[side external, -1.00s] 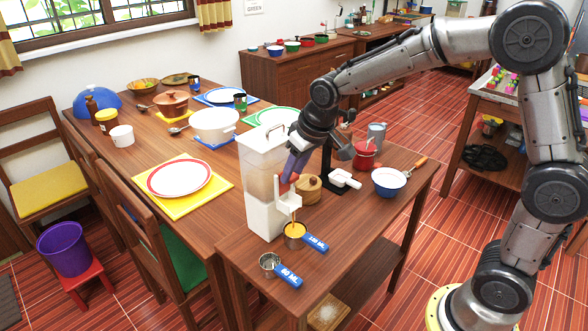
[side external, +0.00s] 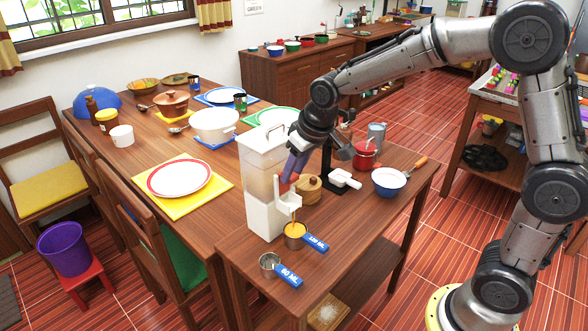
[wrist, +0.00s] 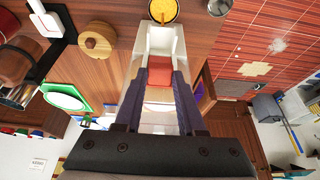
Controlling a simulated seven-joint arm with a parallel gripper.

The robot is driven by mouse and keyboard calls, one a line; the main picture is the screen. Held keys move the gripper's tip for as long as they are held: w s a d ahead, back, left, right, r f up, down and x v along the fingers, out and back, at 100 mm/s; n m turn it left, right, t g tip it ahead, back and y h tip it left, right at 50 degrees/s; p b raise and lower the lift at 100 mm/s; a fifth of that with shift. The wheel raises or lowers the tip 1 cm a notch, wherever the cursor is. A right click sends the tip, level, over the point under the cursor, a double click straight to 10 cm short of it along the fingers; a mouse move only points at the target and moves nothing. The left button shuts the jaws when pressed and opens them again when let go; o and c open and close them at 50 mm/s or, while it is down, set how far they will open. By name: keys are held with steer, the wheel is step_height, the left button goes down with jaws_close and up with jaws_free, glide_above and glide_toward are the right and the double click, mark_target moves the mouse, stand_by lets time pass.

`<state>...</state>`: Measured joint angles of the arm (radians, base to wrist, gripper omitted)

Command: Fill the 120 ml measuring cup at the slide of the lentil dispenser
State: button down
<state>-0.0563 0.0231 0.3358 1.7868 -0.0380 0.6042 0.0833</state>
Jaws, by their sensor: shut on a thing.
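The lentil dispenser (side external: 262,200) is a tall white box with a clear hopper near the counter's end. My gripper (side external: 290,176) is at its front, above the white spout. In the wrist view its purple fingers (wrist: 160,78) are shut on the red slide tab (wrist: 160,72). The 120 ml measuring cup (side external: 294,243), with a blue labelled handle (side external: 315,243), stands on the counter below the spout. Orange lentils (wrist: 163,9) show inside it in the wrist view; the picture's top edge cuts off the cup. The exact fill level is hard to tell.
The counter right of the cups is clear.

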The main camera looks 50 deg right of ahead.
steer(key=shift+f, duration=0.5)
steer(key=shift+c, duration=2.4)
jaws_free()
steer(key=v, duration=1.4)
steer(key=shift+f, duration=0.1)
